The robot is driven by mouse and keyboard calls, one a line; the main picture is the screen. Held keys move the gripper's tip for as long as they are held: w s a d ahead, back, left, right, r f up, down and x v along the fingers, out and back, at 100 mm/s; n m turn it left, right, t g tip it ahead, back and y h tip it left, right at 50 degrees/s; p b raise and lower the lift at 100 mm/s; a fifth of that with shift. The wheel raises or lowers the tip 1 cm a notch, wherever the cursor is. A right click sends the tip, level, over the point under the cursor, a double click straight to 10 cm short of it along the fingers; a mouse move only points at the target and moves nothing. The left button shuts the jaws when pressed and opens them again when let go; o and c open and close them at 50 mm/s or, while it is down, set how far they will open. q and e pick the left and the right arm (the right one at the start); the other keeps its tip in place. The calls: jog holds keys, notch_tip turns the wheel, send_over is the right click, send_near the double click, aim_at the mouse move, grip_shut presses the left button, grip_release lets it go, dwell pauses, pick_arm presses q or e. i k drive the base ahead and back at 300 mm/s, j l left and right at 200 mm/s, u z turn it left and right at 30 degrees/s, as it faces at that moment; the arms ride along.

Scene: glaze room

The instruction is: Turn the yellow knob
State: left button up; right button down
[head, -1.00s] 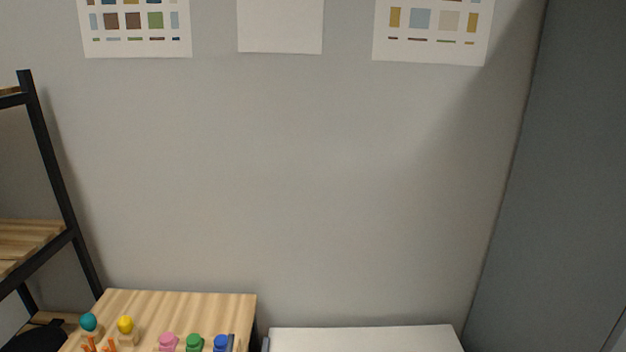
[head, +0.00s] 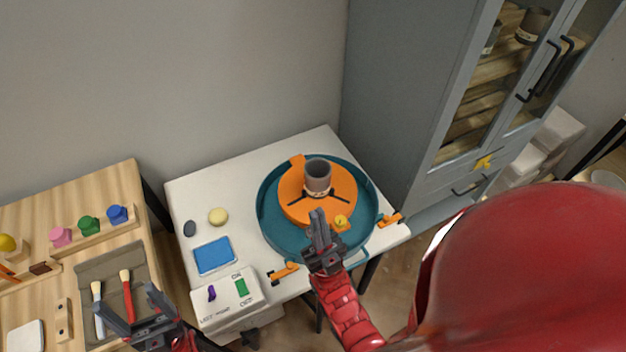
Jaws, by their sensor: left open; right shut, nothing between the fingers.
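A small round yellow knob (head: 341,221) sits near the front edge of the orange disc (head: 292,205) on the potter's wheel. A yellow star-shaped piece (head: 484,162) shows on the grey cabinet front; I cannot tell which one the task names. My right gripper (head: 318,212) is shut and empty, over the front of the wheel, just left of the round knob in the picture; I cannot tell whether it touches anything. My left gripper (head: 126,298) is open and empty over the wooden table at lower left.
A dark cup (head: 317,177) stands on the disc, inside a teal basin (head: 268,228). A control box (head: 228,300) with purple and green switches is at the white table's front. The wooden table (head: 110,185) holds brushes and coloured knobs.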

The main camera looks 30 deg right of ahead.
aim_at(340, 221)
jog(key=i+l+z, duration=0.15)
jog(key=z, duration=0.85)
